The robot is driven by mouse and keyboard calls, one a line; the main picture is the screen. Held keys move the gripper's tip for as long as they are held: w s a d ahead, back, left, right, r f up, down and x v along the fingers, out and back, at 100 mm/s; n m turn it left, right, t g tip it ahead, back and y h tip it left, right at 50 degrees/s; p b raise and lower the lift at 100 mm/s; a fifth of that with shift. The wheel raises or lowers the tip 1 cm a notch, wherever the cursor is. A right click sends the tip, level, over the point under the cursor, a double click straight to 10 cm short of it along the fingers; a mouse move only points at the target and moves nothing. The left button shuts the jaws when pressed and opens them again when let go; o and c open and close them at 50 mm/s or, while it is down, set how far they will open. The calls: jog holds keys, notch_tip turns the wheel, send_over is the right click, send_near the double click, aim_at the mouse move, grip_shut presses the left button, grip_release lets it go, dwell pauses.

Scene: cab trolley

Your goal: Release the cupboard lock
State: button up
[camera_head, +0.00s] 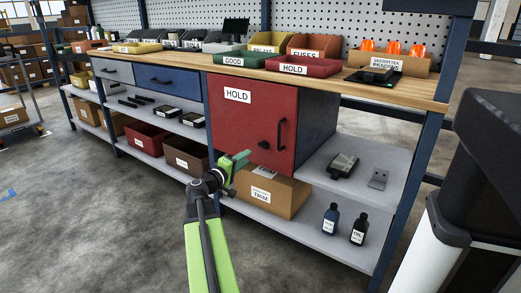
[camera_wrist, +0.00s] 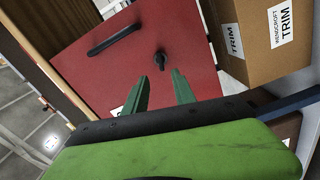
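The red cupboard door (camera_head: 240,118) carries a HOLD label and hangs under the bench top; it looks closed. It fills much of the wrist view (camera_wrist: 200,70). A black bar handle (camera_head: 281,133) stands on the door's right side, and it also shows in the wrist view (camera_wrist: 114,40). A small dark lock knob (camera_head: 264,144) sits beside it, also in the wrist view (camera_wrist: 160,59). My green gripper (camera_head: 241,157) is in front of the door's lower part. In the wrist view its fingers (camera_wrist: 161,85) are apart and empty, just short of the knob and apart from it.
A cardboard TRIM box (camera_head: 268,196) stands on the lower shelf below the door, close to my gripper. Two bottles (camera_head: 345,222) stand right of it. Blue and grey drawers (camera_head: 168,80) lie left of the cupboard. The floor (camera_head: 110,220) in front is clear.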

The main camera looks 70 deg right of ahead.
aim_at(262, 147)
jog(key=x, duration=1.1)
jog(key=shift+d, duration=0.3)
grip_shut()
